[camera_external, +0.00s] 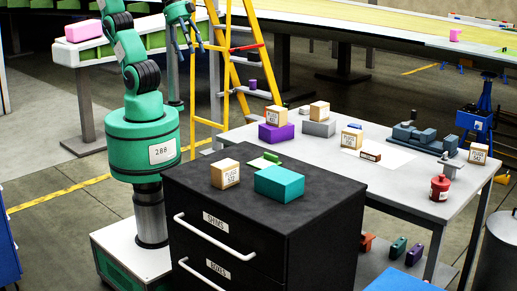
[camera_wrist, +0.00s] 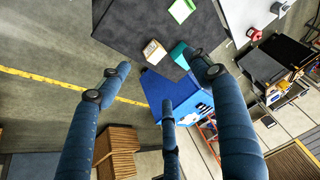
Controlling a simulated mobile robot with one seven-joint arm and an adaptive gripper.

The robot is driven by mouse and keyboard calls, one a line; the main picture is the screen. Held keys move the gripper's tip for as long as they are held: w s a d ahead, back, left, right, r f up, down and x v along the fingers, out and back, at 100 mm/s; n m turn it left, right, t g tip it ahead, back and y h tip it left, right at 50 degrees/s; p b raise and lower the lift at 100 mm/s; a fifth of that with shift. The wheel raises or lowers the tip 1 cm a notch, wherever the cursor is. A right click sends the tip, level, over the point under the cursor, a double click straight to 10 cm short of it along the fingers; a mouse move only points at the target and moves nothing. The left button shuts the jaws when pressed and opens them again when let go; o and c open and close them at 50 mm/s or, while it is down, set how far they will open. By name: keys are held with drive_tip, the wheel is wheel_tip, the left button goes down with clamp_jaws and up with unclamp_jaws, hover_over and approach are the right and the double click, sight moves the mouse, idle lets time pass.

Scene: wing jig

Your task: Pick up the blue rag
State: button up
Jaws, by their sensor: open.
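I cannot make out a blue rag for certain in either view. My gripper (camera_external: 190,38) is raised at the top of the external view, beside the yellow ladder. Its dark blue fingers (camera_wrist: 163,84) are spread wide and empty in the wrist view. It is well above and apart from the black cabinet (camera_external: 300,222). A teal block (camera_external: 279,183) lies on the cabinet and also shows in the wrist view (camera_wrist: 179,54). A blue surface (camera_external: 402,282) is cut off at the bottom edge of the external view.
A wooden block (camera_external: 225,173) and a green piece (camera_external: 271,157) sit on the cabinet. The grey table (camera_external: 420,185) holds a purple block (camera_external: 276,132), several wooden blocks, a vise (camera_external: 425,137) and a red can (camera_external: 439,187). The yellow ladder (camera_external: 260,60) stands close to my arm.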

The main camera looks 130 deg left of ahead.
drive_tip(key=w+a+r+m+g+y, duration=0.15)
drive_tip(key=w+a+m, duration=0.25)
drive_tip(key=w+a, duration=1.15)
drive_tip(key=w+a+f+m+g+y, duration=0.1)
drive_tip(key=w+a+f+m, duration=0.2)
drive_tip(key=a, duration=0.7)
drive_tip(key=w+a+f+m, duration=0.1)
drive_tip(key=w+a+f, duration=0.2)
drive_tip(key=w+a, duration=0.55)
drive_tip(key=w+a+f+m+g+y, duration=0.15)
drive_tip(key=a+f, duration=0.25)
drive_tip(key=a, duration=0.8)
drive_tip(key=s+a+f+m, duration=0.2)
drive_tip(key=a+f, duration=0.6)
drive_tip(key=a, duration=0.3)
drive_tip(key=s+a+f+m+g, duration=0.1)
drive_tip(key=s+a+f+m, duration=0.1)
drive_tip(key=a+f, duration=0.6)
drive_tip(key=s+a+f+m, duration=0.3)
drive_tip(key=a+f, duration=0.5)
drive_tip(key=a, duration=0.5)
drive_tip(key=shift+s+a+g, duration=0.4)
drive_tip(key=shift+f, duration=0.15)
drive_tip(key=b, duration=0.1)
hover_over(353, 126)
drive_tip(key=shift+w+d+f, duration=0.1)
drive_tip(key=shift+d+f, duration=0.05)
drive_tip(key=shift+f, duration=3.7)
